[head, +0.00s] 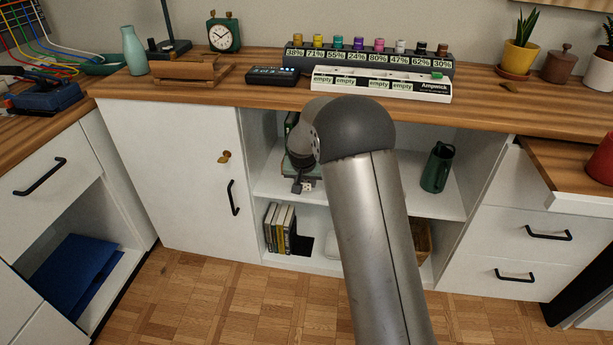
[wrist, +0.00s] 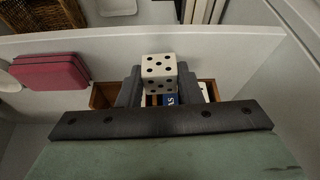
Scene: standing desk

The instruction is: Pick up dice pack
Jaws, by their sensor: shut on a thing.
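The dice pack shows as a white block with black pips (wrist: 158,70) in the wrist view. It sits between the two dark fingers of my gripper (wrist: 159,86), which is shut on it. In the head view my gripper (head: 302,187) hangs in front of the open middle cabinet, at the height of its middle shelf. A small white part of the dice pack (head: 308,186) shows there, and my arm hides much around it.
In the wrist view a brown wooden box (wrist: 103,95) with cards lies behind the fingers, and pink-red books (wrist: 50,73) lie left. In the head view a dark green jug (head: 437,167) stands right on the shelf (head: 400,205). Books (head: 280,228) stand below.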

